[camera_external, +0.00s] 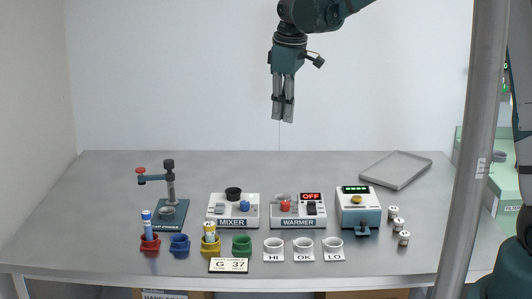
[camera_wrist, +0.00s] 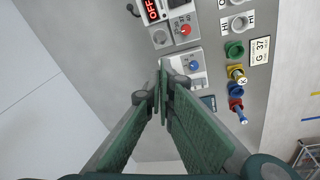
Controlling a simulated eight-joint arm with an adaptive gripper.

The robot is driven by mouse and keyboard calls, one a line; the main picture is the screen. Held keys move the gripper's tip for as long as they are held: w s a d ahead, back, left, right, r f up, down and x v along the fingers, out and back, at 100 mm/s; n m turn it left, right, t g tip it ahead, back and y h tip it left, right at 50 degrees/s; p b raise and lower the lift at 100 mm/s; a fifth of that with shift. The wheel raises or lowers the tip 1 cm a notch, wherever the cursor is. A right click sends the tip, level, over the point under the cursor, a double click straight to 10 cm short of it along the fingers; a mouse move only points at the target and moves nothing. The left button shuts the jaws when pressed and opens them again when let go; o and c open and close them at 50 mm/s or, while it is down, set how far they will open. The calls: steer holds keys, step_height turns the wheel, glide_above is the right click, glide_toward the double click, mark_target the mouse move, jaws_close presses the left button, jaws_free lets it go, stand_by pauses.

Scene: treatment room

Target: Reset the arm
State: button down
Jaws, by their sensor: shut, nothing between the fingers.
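My gripper (camera_external: 282,119) hangs high above the back of the metal table (camera_external: 110,215), pointing down, with its fingers together and nothing between them. In the wrist view the gripper (camera_wrist: 163,70) also shows its two green finger pads meeting at the tips. It is well apart from everything on the table. My arm comes in from the top right in the external view.
The table holds a cap press (camera_external: 170,212), a mixer (camera_external: 232,210), a warmer (camera_external: 298,210) reading OFF, a teal device (camera_external: 357,205), coloured and white cups, small white-topped vials (camera_external: 394,212) and an empty tray (camera_external: 396,169). A metal post (camera_external: 480,150) stands at right. The table's back left is clear.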

steer(key=s+d+r+m+t+b, duration=0.1)
steer(key=s+d+r+m, duration=0.1)
steer(key=d, duration=0.7)
steer(key=s+d+r+m+t, duration=0.1)
steer(key=s+d+r+m, duration=0.15)
steer(key=d, duration=0.75)
steer(key=s+d+r+m+b, duration=0.1)
steer(key=s+d+r+m, duration=0.15)
steer(key=d, duration=0.65)
steer(key=s+d+f+m+t, duration=0.1)
steer(key=s+d+f+m, duration=0.1)
steer(key=s+d, duration=0.6)
steer(key=s+d+f+m+t+b, duration=0.1)
steer(key=s+d+f+m+t, duration=0.1)
steer(key=s+d+m, duration=0.3)
steer(key=shift+s+d+f+t+h, duration=0.35)
steer(key=shift+s+d+f, duration=0.35)
steer(key=shift+s+d, duration=2.2)
steer(key=shift+w+d, duration=0.75)
